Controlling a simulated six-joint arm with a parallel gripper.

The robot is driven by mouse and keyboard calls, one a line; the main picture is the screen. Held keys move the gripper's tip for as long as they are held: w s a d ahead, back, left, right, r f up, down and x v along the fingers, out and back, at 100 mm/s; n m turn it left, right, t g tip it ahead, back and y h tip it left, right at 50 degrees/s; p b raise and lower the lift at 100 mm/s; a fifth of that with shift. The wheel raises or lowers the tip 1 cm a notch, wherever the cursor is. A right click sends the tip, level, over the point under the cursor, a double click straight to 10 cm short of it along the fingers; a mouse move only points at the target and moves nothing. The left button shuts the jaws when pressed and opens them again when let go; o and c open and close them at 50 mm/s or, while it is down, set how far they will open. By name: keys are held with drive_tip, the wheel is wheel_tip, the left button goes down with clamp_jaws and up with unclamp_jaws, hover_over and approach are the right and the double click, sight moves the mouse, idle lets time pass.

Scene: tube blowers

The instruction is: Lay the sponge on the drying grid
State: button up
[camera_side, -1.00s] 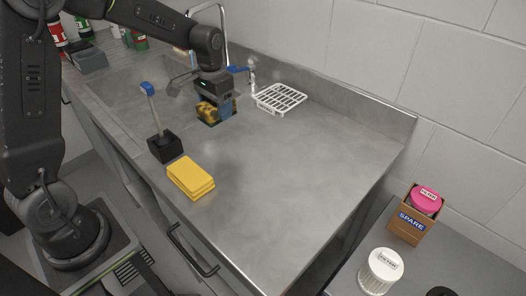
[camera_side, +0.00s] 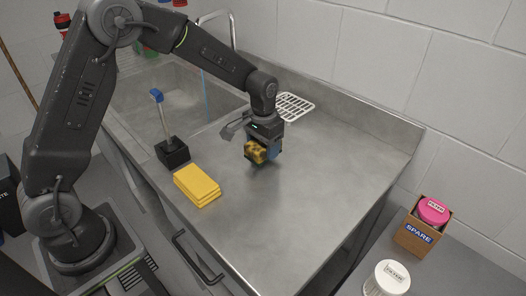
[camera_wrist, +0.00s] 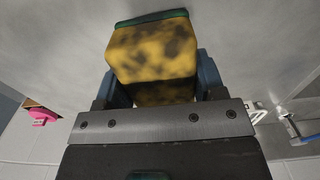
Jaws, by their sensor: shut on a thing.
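The sponge (camera_side: 255,153) is yellow with dark stains, with a green layer along one face in the wrist view (camera_wrist: 152,50). My gripper (camera_side: 263,152) is shut on it, with a blue finger on each side (camera_wrist: 158,85). It holds the sponge over the open middle of the steel counter; the exact gap beneath is hard to judge. The drying grid (camera_side: 293,106) is a white wire rack at the back of the counter, beyond my gripper. My wrist hides part of the grid's left side. In the wrist view only a white piece of it (camera_wrist: 257,113) shows at the right.
A stack of yellow cloths (camera_side: 197,185) and a brush in a black holder (camera_side: 172,153) stand left of my gripper. The sink (camera_side: 170,98) lies behind them. The wall borders the back. The counter (camera_side: 310,180) right of my gripper is clear.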

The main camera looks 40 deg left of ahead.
drive_tip(key=shift+f, duration=1.15)
drive_tip(key=shift+f, duration=0.15)
drive_tip(key=o, duration=0.9)
